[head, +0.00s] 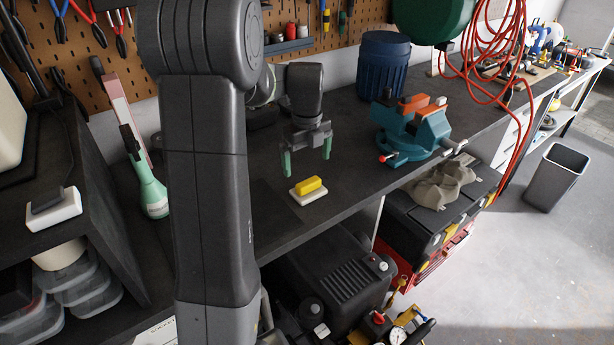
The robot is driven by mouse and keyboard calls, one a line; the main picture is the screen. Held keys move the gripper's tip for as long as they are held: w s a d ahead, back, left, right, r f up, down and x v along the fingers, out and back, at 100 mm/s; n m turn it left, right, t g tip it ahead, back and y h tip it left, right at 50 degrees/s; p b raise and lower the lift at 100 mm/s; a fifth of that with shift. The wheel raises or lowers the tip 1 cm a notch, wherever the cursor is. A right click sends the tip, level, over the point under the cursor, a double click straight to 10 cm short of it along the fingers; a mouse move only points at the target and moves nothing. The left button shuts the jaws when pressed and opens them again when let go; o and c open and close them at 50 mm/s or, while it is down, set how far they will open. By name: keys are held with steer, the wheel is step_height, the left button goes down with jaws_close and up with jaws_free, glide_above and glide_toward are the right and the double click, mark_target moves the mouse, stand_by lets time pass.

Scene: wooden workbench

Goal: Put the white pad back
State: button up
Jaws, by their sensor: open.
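A flat white pad (296,196) lies on the dark bench top, near its front edge. A yellow block (308,185) rests on top of it and covers much of it. My gripper (307,164) hangs above and behind them, with its two green fingers pointing down and spread apart. It is empty, and a gap shows between the fingertips and the yellow block. Another white slab (54,214) with a dark block on it sits on the shelf unit at the left.
A teal vise (412,133) stands on the bench to the right, with a blue drum (382,65) behind it. A green bottle (150,190) stands at the left. Red hoses (497,55) hang at the right. Bare bench top lies around the pad.

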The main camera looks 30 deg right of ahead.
mark_target(307, 181)
steer(key=shift+r, duration=1.6)
